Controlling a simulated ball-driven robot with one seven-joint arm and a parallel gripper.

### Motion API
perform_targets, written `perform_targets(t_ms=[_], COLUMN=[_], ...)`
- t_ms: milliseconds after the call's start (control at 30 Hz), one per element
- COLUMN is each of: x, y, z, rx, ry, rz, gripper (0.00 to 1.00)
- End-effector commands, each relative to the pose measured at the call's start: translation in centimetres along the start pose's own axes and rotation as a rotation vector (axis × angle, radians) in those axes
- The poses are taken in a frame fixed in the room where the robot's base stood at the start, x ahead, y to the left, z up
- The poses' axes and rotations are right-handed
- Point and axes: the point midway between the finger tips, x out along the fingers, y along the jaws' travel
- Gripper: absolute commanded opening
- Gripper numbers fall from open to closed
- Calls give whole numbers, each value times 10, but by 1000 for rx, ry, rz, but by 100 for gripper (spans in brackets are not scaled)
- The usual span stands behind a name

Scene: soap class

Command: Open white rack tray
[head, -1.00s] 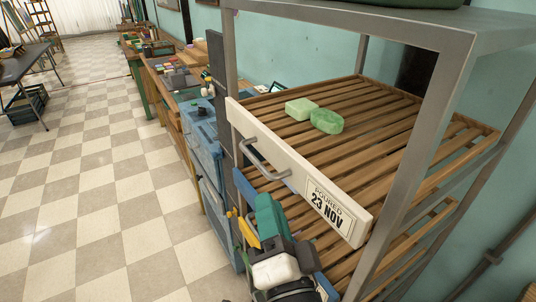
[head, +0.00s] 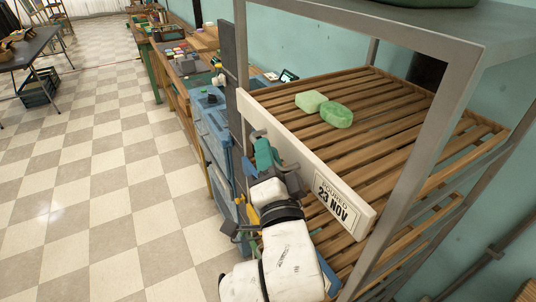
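The white rack tray has a white front board (head: 308,158) with a label reading "POURED 23 NOV" and a slatted wooden bed (head: 388,120). Its front is level with the metal rack's near posts. A light green soap (head: 310,101) and a darker green soap (head: 336,115) lie on the slats. The grey handle (head: 257,134) on the front board is partly hidden behind my gripper. My gripper (head: 270,158), with teal and grey parts, is at the handle, in front of the board. Its fingertips are overlapped, so I cannot tell whether it grips the handle.
The grey metal rack (head: 415,140) has a post close to the right of the tray front. A blue cabinet (head: 213,130) and a long workbench (head: 178,75) stand left of the rack. The checkered floor (head: 110,170) to the left is clear.

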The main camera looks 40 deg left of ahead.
Motion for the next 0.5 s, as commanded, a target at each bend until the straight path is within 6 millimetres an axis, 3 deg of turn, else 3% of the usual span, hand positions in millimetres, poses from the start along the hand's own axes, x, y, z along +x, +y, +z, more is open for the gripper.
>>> perform_targets(t_ms=[233,500], x=[0,0], y=[0,0], z=[0,0], rx=[0,0], ry=[0,0], rz=[0,1], gripper=[1,0])
